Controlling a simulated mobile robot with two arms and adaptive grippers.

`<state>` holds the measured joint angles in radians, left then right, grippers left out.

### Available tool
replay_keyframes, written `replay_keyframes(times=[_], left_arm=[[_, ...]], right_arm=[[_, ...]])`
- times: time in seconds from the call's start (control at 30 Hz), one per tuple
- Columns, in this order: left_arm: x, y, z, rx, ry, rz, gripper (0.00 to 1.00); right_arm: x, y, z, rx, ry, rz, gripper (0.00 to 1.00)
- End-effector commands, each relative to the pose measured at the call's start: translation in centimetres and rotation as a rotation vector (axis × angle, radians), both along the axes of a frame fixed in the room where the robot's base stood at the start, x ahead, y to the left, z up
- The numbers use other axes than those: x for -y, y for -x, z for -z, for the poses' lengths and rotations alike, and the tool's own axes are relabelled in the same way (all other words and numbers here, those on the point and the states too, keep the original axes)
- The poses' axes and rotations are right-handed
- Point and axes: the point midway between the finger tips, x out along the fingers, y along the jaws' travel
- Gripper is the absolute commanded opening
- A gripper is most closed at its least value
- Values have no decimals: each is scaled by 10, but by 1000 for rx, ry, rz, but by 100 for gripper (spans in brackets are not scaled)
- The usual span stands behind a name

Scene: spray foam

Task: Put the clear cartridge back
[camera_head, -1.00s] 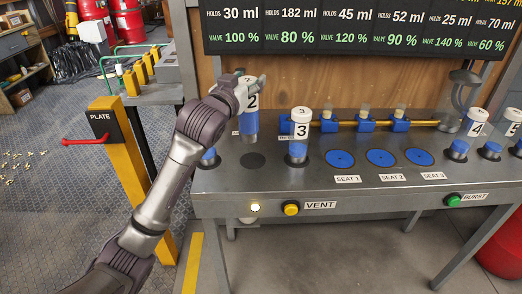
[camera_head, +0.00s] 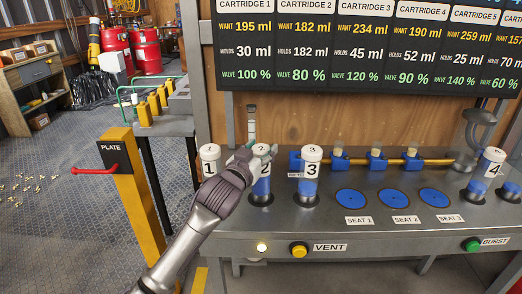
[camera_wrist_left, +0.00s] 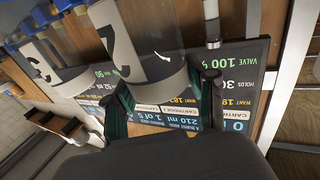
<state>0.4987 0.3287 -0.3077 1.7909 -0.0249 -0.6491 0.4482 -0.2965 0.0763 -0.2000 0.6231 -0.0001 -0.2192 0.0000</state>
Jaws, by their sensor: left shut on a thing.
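Cartridge 2 (camera_head: 262,187), a clear cylinder with a white cap and blue content low down, stands upright at its dark round place on the bench, between cartridge 1 (camera_head: 209,160) and cartridge 3 (camera_head: 309,185). My left gripper (camera_head: 256,154) is shut on its upper part. In the left wrist view, cartridge 2 (camera_wrist_left: 140,38) is between the fingers of my left gripper (camera_wrist_left: 163,98), its big 2 visible. Cartridge 3 (camera_wrist_left: 42,55) is beside it there. Whether cartridge 2's base is fully seated is hard to tell. My right gripper is not in view.
Three blue seats (camera_head: 352,201) lie empty on the bench. Cartridge 4 (camera_head: 487,171) stands at the right. Blue valves on a brass pipe (camera_head: 357,162) run behind. The VENT button (camera_head: 299,251) and BURST button (camera_head: 473,244) are on the front edge.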

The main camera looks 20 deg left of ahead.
Motion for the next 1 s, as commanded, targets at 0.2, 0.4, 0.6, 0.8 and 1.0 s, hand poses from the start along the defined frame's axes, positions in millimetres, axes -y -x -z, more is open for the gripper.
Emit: replay_keyframes(times=[0.2, 0.4, 0.6, 0.8, 1.0], left_arm=[[0, 0, -3, 10, 1, 1, 0], [0, 0, 2, 3, 0, 1, 68], [0, 0, 2, 2, 0, 1, 81], [0, 0, 1, 3, -1, 0, 81], [-2, 20, 2, 2, 0, 1, 81]], right_arm=[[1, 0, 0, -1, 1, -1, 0], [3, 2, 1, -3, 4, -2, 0], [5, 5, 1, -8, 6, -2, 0], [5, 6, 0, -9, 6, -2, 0], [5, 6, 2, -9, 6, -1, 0]])
